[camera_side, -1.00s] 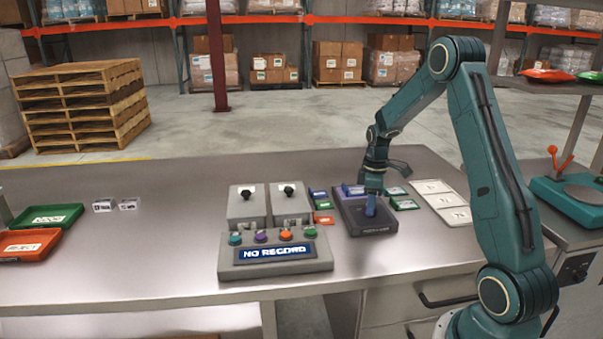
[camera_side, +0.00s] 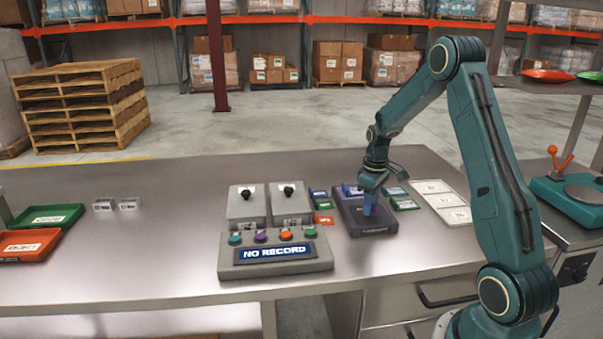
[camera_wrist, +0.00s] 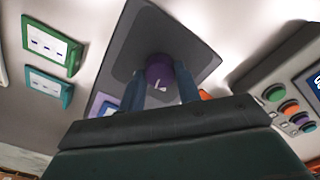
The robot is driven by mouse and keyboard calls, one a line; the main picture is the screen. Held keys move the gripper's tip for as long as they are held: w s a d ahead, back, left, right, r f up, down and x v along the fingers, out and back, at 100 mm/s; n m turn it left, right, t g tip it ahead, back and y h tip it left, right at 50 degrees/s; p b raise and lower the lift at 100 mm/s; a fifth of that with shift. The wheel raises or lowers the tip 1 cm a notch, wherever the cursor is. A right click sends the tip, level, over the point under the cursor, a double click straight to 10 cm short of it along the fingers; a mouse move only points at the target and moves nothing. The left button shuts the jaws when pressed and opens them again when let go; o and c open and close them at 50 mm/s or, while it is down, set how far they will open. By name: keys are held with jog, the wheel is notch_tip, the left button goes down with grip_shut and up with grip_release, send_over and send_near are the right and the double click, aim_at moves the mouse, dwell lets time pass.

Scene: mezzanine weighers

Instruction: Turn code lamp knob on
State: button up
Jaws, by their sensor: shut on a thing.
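The code lamp appears to be the dark grey box (camera_side: 382,228) on the bench, right of the grey button console. In the wrist view its dark panel (camera_wrist: 200,50) carries a round purple knob (camera_wrist: 159,69) with a white mark on top. My gripper (camera_wrist: 160,88) points down over the box, one blue finger on each side of the knob, shut on it. In the side view my gripper (camera_side: 370,209) hides the knob. A violet card or block (camera_side: 352,190) is at the back of the box.
The button console (camera_side: 275,271) reads "NO RECORD" and has several coloured buttons. Two grey boxes with black knobs (camera_side: 247,207) stand behind it. Small green cards (camera_side: 405,204) and a white label sheet (camera_side: 441,200) lie right of the box. The left bench has a green tray (camera_side: 46,218) and clear space.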

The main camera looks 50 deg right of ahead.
jog(key=m, duration=0.4)
jog(key=shift+m, duration=0.3)
jog(key=m, duration=0.5)
dwell(0.4)
jog(key=o, duration=1)
jog(key=shift+r, duration=0.15)
notch_tip(320, 180, up, 14)
jog(key=shift+f, duration=0.2)
